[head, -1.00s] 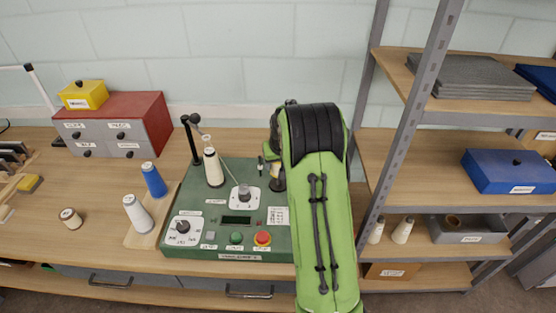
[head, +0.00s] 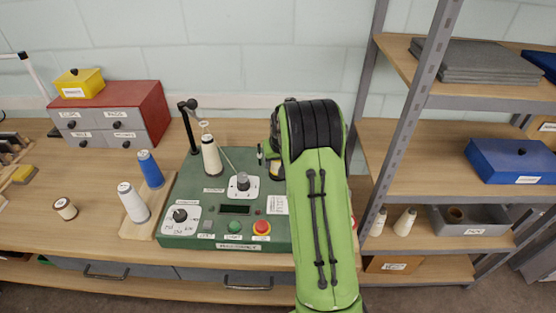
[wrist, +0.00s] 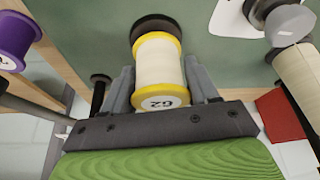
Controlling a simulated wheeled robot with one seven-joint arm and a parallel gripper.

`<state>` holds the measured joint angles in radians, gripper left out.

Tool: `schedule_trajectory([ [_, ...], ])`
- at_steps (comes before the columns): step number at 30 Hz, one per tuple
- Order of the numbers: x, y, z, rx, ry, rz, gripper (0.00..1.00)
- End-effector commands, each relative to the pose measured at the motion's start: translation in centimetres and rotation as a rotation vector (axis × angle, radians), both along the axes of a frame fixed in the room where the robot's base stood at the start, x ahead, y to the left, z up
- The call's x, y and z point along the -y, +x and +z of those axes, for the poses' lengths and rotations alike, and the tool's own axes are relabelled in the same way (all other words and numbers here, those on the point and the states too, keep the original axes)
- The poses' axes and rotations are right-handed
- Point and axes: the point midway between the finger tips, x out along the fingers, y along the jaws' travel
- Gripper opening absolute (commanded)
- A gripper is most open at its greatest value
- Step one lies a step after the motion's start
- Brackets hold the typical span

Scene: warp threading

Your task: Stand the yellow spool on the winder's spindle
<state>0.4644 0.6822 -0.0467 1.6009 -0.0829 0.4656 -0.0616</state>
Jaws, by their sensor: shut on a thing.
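The yellow spool (wrist: 159,72), with yellow rims, cream thread and a label on its near end, is between the fingers of my gripper (wrist: 160,82) in the wrist view. My gripper is shut on it. A dark round disc (wrist: 156,24) on the green winder shows just beyond the spool's far end. I cannot tell whether the spool touches it, and no spindle shaft shows. In the head view, my arm covers the winder's (head: 183,237) right side, and only a small part of the spool (head: 276,169) shows beside it.
A cream cone (head: 211,156) and a tension knob (head: 243,181) stand on the winder, left of my arm. A purple spool (wrist: 14,40) shows in the wrist view. Metal shelving (head: 398,150) rises close on the right.

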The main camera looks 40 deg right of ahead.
Motion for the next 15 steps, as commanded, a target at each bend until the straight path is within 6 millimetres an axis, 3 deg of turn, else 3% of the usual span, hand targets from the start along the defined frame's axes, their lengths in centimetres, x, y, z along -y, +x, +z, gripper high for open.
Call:
schedule_trajectory([
  [15, 0.0, -0.01, -1.18, -0.001, 0.0, 0.0, 0.29],
])
